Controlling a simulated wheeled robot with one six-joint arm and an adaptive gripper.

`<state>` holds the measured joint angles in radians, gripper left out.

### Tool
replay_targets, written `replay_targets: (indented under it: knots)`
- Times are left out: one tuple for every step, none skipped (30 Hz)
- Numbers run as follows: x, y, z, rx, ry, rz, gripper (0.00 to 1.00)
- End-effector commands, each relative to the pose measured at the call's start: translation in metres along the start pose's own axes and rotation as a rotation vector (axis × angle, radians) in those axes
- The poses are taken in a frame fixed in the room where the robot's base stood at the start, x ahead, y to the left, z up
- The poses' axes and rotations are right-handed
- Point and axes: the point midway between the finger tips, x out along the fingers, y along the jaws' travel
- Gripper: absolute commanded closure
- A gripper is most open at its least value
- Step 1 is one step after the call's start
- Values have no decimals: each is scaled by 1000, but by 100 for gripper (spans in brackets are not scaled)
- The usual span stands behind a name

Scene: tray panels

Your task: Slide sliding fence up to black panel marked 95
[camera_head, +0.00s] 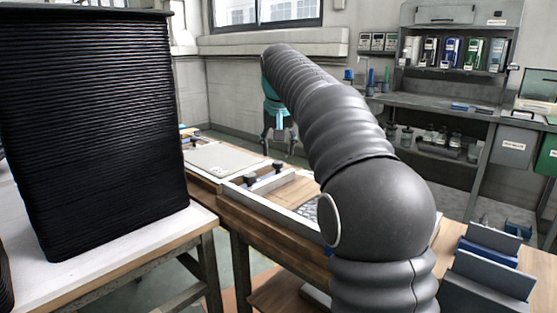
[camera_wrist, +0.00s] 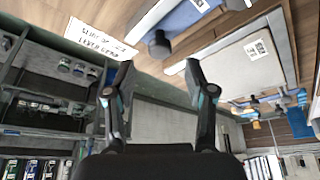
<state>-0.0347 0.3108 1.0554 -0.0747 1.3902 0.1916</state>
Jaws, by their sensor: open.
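My gripper (camera_head: 278,138) hangs at the far end of my arm in the head view, fingers down and apart. In the wrist view my gripper (camera_wrist: 158,78) is open with nothing between the fingers. A wood-floored tray (camera_head: 252,203) lies on the bench behind my arm. A pale bar with two black knobs (camera_head: 264,181) crosses it and looks like the sliding fence. A black knob (camera_wrist: 158,43) and a blue panel (camera_wrist: 190,14) show at the top of the wrist view. I cannot make out a black panel marked 95; my arm hides part of the tray.
A tall black ribbed stack (camera_head: 95,125) stands on a white-topped table at left. A pale panel (camera_head: 222,158) lies farther along the bench. Grey and blue upright plates (camera_head: 490,270) stand at right front. A shelf unit with containers (camera_head: 455,52) stands at the back right.

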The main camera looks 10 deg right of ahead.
Motion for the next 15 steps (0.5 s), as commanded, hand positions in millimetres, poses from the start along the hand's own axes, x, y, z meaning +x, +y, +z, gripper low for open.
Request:
replay_targets:
  knots:
    - [9,0,0,0,-2,0,45]
    - [14,0,0,0,-3,0,45]
    - [20,0,1,0,-3,0,45]
    - [24,0,0,0,-2,0,45]
    - [28,0,0,0,-2,0,45]
    - [32,0,0,0,-1,0,45]
    - [35,0,0,0,-1,0,45]
    - [38,0,0,0,-1,0,45]
    - [40,0,0,0,-1,0,45]
    - [42,0,0,0,0,0,45]
    - [43,0,0,0,0,0,45]
    - [45,0,0,0,1,0,45]
    - [46,0,0,0,1,0,45]
    - [46,0,0,0,1,0,45]
    - [47,0,0,0,1,0,45]
